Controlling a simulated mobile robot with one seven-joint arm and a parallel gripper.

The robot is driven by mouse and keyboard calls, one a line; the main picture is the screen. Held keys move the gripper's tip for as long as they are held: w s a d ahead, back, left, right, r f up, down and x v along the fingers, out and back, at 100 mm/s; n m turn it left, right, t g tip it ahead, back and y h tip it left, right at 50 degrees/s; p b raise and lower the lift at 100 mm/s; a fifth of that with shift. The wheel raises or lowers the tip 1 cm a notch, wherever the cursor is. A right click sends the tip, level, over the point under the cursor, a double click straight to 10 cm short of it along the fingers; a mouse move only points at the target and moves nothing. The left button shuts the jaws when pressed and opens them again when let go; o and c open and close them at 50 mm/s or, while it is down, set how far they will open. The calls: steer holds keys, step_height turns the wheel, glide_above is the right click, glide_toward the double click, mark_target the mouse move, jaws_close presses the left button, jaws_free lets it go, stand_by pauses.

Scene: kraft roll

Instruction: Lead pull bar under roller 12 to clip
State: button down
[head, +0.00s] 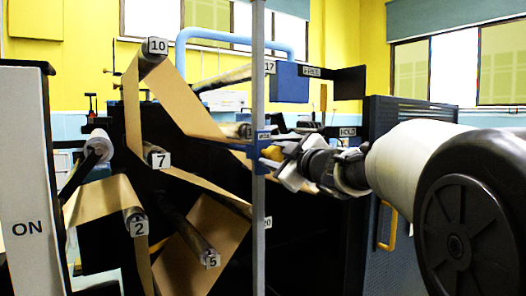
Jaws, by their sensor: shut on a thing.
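My gripper (270,155) is at the middle of the head view, at the end of my arm coming in from the right. It is shut on the pull bar (236,147), a thin blue bar at the end of the brown kraft web, just beside the grey upright post. The web (186,95) runs down to the bar from roller 10 (153,50). A roller end with a small tag (243,131) sits just above the bar; its number is too small to read. I cannot make out roller 12 or the clip for certain.
Rollers 7 (156,157), 2 (135,222) and 5 (208,258) carry web at the lower left. The grey post (258,220) stands in front. A blue tube frame (235,34) and a tag marked 17 (269,67) are above. A dark cabinet (420,110) is at right.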

steer(key=shift+w+d+f, duration=0.15)
steer(key=shift+d+f, duration=0.05)
steer(key=shift+d, duration=0.1)
steer(key=w+d, duration=0.7)
steer(key=d, duration=0.4)
steer(key=shift+d+r, duration=0.3)
steer(key=shift+r, duration=0.05)
